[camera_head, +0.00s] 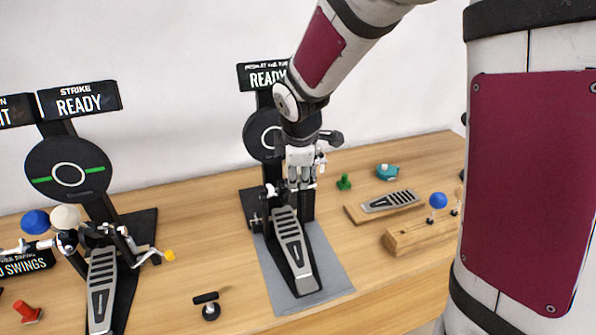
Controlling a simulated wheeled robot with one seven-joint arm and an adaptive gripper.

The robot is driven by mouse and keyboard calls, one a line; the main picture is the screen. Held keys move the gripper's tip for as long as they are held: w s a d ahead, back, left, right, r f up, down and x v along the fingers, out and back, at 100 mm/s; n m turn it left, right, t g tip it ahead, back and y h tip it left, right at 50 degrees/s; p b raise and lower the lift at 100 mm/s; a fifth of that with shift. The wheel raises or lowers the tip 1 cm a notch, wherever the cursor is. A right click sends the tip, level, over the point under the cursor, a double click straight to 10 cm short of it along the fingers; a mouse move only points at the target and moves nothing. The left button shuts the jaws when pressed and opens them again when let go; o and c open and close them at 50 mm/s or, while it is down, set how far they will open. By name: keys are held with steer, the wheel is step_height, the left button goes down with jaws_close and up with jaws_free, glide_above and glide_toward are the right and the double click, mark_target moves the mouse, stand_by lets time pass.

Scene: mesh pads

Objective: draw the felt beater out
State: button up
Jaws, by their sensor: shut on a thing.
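My gripper (301,180) points down at the top of the middle pedal (294,250), in front of that pedal's dark round target (262,135). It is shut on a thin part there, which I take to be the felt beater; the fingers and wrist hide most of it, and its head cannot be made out. The middle pedal stands on a grey mat (335,285), with its footboard sloping toward me.
At right are a wooden block (410,238) with a blue ball (438,200), a spare footboard (390,201), a green piece (343,182) and a teal item (387,171). A dark knob (211,311) lies in front.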

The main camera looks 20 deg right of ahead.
steer(key=shift+r, duration=0.1)
steer(key=shift+r+p, duration=0.7)
steer(key=shift+r, duration=0.75)
